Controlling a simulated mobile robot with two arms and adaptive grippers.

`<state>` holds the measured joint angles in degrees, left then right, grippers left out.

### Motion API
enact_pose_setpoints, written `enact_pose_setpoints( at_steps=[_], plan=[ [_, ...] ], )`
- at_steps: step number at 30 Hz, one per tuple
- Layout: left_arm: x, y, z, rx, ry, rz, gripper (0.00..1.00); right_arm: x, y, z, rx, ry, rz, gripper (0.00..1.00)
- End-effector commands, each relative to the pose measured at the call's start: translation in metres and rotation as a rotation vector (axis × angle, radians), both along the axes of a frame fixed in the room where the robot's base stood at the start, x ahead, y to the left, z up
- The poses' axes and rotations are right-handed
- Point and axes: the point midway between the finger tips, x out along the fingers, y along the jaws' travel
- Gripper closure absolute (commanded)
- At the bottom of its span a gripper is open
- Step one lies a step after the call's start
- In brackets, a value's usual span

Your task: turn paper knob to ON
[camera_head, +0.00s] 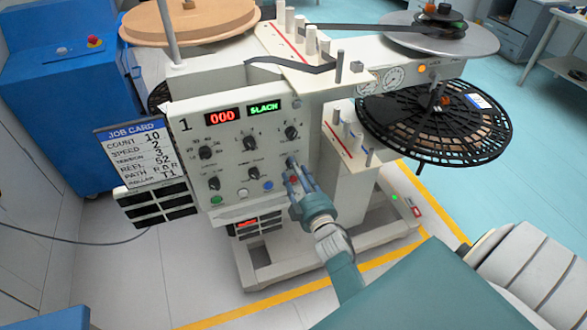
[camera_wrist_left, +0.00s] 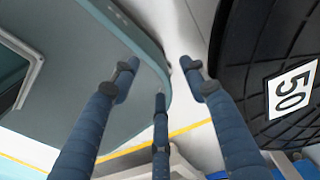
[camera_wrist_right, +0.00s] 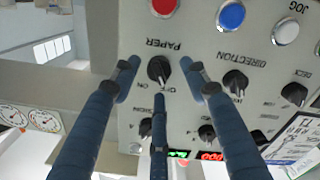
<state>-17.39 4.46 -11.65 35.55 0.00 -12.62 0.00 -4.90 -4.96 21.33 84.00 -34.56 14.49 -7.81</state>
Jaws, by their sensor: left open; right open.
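The paper knob (camera_wrist_right: 158,69) is a small black knob on the white control panel. In the right wrist view its PAPER label and OFF/ON marks appear upside down; I cannot tell surely which mark the pointer faces. My right gripper (camera_head: 291,172) is in front of the panel's right side, covering most of the knob in the head view. In the right wrist view this gripper (camera_wrist_right: 160,78) is open and empty, with its fingers spread around the knob's place; contact is not clear. My left gripper (camera_wrist_left: 160,80) is open and empty, away from the panel.
Other knobs (camera_head: 205,153) and buttons (camera_head: 267,186) sit close by; a red button (camera_wrist_right: 163,6) neighbours the paper knob. The job card (camera_head: 137,155) hangs left of the panel. A black reel (camera_head: 432,122) stands to the right. A black reel marked 50 (camera_wrist_left: 265,75) is near my left gripper.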

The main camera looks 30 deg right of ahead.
Motion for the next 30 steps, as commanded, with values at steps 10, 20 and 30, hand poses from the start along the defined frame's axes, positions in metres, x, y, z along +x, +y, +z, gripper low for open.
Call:
enact_pose_setpoints(
  at_steps=[10, 20, 30],
  plan=[
    [0.0033, 0.0081, 0.0009, 0.009, -0.003, 0.004, 0.55, 0.0131, -0.0031, -0.0006, 0.001, 0.001, 0.000, 0.55],
    [0.0033, 0.0026, 0.0008, 0.003, -0.004, 0.004, 0.55, 0.0130, -0.0028, -0.0002, 0.001, 0.000, 0.001, 0.99],
    [0.0032, -0.0012, 0.0023, -0.001, -0.004, 0.001, 0.55, 0.0132, -0.0022, 0.0005, 0.033, -0.009, 0.002, 1.00]
  ],
)
